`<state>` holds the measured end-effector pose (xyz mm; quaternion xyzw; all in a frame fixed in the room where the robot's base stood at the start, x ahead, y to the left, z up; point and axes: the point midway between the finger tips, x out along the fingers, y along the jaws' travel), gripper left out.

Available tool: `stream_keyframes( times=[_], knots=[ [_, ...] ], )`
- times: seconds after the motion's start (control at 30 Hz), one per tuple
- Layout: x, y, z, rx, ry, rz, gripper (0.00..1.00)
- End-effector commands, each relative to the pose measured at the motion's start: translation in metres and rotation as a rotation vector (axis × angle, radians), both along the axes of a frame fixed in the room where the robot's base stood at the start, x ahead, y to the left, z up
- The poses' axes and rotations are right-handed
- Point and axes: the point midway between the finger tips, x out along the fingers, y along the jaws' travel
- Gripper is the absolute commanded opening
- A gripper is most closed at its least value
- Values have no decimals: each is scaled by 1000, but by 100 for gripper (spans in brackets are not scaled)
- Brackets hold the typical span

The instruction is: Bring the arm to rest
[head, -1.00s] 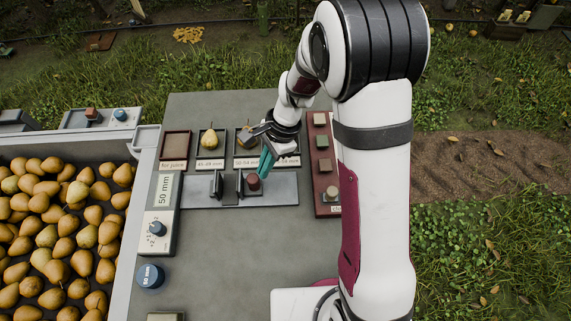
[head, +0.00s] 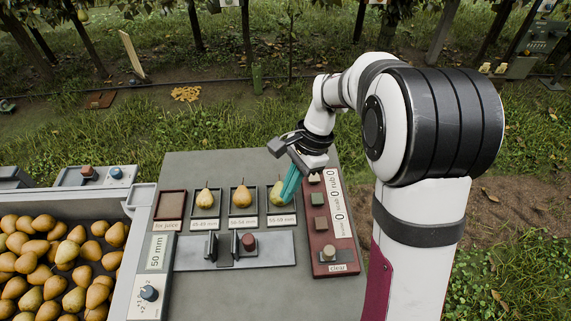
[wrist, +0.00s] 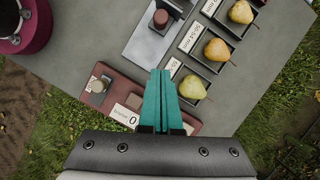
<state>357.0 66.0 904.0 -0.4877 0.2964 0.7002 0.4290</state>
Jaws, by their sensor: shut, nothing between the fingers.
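My gripper (head: 289,186) has teal fingers pressed together with nothing between them. It hangs tilted above the right end of the sorting table, beside the last pear tray and the red counter panel. In the wrist view my shut fingers (wrist: 160,88) point over the panel and tray edge. Three pears sit one each in the labelled trays: the left pear (head: 207,198), the middle pear (head: 242,196) and the right pear (head: 280,193). The gripper's fingertips look close to the right pear in the head view; in the wrist view they appear apart from it.
The "for juice" tray (head: 171,205) is empty. A grey gauge plate (head: 190,252) with upright jaws and a red-brown knob (head: 248,242) lies in front of the trays. The red panel (head: 322,262) stands at right. A bin of pears (head: 127,208) is at left.

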Motion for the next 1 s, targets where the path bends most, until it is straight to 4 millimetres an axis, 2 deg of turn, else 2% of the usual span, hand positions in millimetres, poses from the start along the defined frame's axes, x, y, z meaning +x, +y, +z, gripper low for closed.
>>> stream_keyframes(
  times=[0.1, 0.17, 0.27, 0.33, 0.4, 0.5, 0.53, 0.6, 0.67, 1.0],
  knots=[
    [-4, -1, 5, -2, -8, 11, 0],
    [-18, -3, 20, -5, -35, 52, 0],
    [-72, -10, 56, -24, -110, 189, 0],
    [-118, -15, 71, -41, -163, 302, 0],
    [-159, -21, 76, -61, -210, 404, 0],
    [-203, -27, 72, -85, -253, 515, 0],
    [-211, -28, 70, -90, -262, 537, 0],
    [-224, -31, 66, -97, -274, 574, 0],
    [-229, -31, 65, -100, -278, 588, 0],
    [-229, -31, 65, -100, -278, 588, 0]
  ],
)
